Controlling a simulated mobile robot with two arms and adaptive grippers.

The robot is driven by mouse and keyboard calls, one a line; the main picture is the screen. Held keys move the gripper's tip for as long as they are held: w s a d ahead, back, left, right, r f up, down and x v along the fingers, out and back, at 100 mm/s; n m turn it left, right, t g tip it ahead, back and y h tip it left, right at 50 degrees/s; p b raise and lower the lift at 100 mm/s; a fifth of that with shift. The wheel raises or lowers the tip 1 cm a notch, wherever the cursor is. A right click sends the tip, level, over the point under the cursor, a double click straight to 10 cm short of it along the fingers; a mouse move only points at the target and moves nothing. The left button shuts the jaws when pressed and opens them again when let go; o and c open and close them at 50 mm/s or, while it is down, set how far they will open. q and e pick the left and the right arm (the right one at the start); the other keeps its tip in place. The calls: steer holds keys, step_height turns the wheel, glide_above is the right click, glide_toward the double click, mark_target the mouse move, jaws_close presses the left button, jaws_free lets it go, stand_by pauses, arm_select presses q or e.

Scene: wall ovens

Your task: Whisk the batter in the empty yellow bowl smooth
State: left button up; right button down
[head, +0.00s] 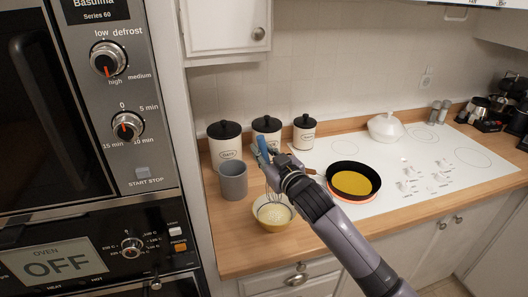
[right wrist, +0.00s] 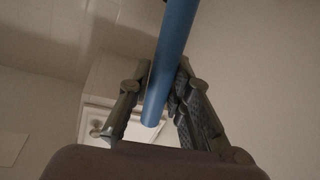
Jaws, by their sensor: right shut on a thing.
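A yellow bowl (head: 270,222) stands on the wooden counter, with pale batter (head: 274,213) in it. A whisk with a blue handle (head: 262,150) is held upright over it, its wire end (head: 268,199) down in the bowl at the batter. My right gripper (head: 268,165) is shut on the whisk's handle, above the bowl. In the right wrist view the blue handle (right wrist: 168,65) runs between the fingers. The depth of the wires in the batter cannot be told. My left gripper is not in view.
A grey cup (head: 232,181) stands just left of and behind the bowl. Black-lidded white canisters (head: 267,132) line the wall. A black pan with yellow contents (head: 353,181) sits on the white cooktop (head: 430,160) to the right. Wall ovens (head: 90,240) rise at the left.

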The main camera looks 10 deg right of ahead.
step_height(320, 180, down, 3)
steer(key=shift+s+r+b, duration=0.1)
steer(key=shift+b, duration=0.6)
steer(key=shift+f+b, duration=1.05)
steer(key=shift+f, duration=0.7)
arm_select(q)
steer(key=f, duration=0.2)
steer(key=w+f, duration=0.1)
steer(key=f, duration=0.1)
